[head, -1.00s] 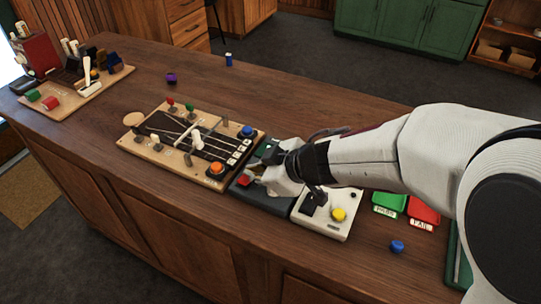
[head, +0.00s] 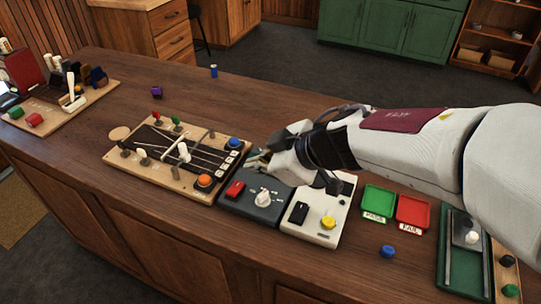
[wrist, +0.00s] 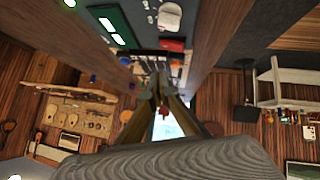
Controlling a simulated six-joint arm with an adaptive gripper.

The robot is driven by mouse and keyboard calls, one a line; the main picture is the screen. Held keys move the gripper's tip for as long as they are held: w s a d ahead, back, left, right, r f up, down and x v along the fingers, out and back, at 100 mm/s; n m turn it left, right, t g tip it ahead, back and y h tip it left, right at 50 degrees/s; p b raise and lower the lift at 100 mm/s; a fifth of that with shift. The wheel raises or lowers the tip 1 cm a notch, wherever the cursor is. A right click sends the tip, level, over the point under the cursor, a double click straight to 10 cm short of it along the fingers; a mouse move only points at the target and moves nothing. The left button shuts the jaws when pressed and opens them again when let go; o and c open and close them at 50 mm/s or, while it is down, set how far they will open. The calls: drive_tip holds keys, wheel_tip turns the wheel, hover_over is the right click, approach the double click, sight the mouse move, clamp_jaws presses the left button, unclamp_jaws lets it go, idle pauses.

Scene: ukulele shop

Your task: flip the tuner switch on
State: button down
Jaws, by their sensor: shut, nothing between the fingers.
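A dark grey box (head: 242,206) on the bench carries a red rocker switch (head: 235,190) and a white knob (head: 264,199). It looks like the tuner, but I cannot read a name on it. I cannot tell which way the red rocker is tipped. My gripper (head: 256,161) is shut and empty, over the back part of this box and apart from the rocker. The hand hides the box's rear. In the wrist view my gripper (wrist: 164,101) points away from the camera, and the switch cannot be made out there.
A white box (head: 318,226) with a black rocker (head: 298,213) and yellow button (head: 328,223) stands to the right. A wooden board (head: 122,158) with strings and levers stands to the left. Green (head: 378,200) and red (head: 412,213) trays lie further right. The bench front is clear.

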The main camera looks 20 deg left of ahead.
drive_tip(key=shift+w+v, duration=0.25)
drive_tip(key=shift+v, duration=0.95)
drive_tip(key=shift+w+v, duration=0.25)
drive_tip(key=shift+v, duration=0.9)
drive_tip(key=shift+r, duration=0.15)
